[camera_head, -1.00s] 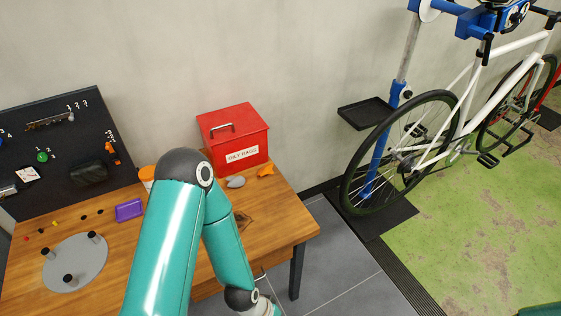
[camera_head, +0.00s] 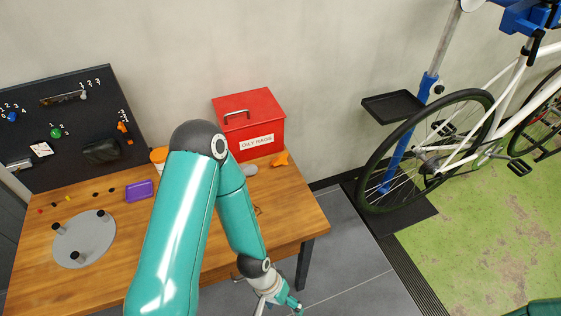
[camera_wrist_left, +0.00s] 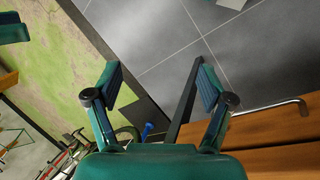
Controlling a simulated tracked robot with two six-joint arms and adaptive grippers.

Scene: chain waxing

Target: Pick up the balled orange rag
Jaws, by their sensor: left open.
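The balled orange rag (camera_head: 280,159) lies on the right part of the wooden workbench top, just in front of the red oily-rags box (camera_head: 249,124). A grey lump (camera_head: 250,170) lies to its left. My left gripper (camera_head: 281,307) hangs beyond the bench's front edge, low and well in front of the rag. In the left wrist view my left gripper (camera_wrist_left: 160,90) is open with nothing between its fingers. The rag does not show in the wrist view.
A purple tray (camera_head: 139,190), a grey disc with upright posts (camera_head: 98,248) and a white tub with an orange lid (camera_head: 158,158) stand on the bench. A black pegboard (camera_head: 75,130) stands behind. A bicycle on a stand (camera_head: 426,110) is at the right.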

